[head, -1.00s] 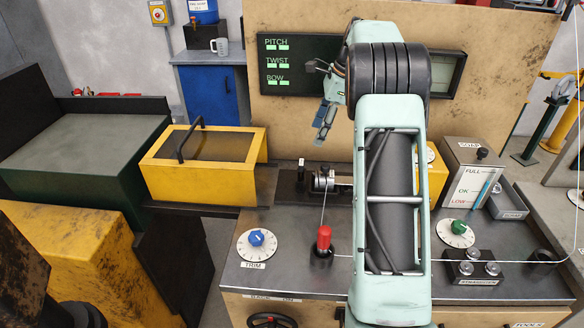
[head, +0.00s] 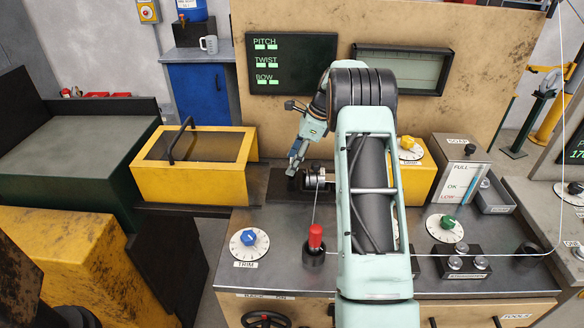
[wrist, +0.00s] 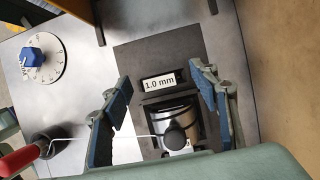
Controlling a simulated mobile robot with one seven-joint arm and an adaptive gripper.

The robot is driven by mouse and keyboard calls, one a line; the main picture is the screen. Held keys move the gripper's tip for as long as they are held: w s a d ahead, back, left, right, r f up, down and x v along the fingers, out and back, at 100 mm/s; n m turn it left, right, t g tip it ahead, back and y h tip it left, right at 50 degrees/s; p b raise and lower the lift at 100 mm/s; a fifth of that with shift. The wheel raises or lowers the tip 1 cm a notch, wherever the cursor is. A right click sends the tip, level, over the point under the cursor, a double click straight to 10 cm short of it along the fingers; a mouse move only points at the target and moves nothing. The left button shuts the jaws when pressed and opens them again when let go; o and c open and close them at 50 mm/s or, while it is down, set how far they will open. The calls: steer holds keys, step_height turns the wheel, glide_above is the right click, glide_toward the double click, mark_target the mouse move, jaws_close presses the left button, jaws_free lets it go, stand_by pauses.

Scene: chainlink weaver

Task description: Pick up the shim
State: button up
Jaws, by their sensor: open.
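A small dark piece with a white "1.0 mm" label, apparently the shim (wrist: 159,83), lies on a dark plate in the wrist view. It is beside a metal roller (wrist: 172,113) with a black knob. My gripper (wrist: 160,100) is open, with one blue-padded finger on each side of the labelled piece and roller, touching neither as far as I can tell. In the head view my gripper (head: 294,166) points down just above the left end of the roller mechanism (head: 318,178). The shim cannot be made out there.
A red-handled lever (head: 315,237) stands in front of the roller, with a wire running from it. A blue TRIM dial (head: 249,238) is at the left. A yellow box (head: 190,165) stands further left. A tall panel (head: 440,30) rises behind.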

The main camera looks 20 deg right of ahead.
steer(key=shift+a+f, duration=0.2)
steer(key=shift+f, duration=0.2)
steer(key=c, duration=1.2)
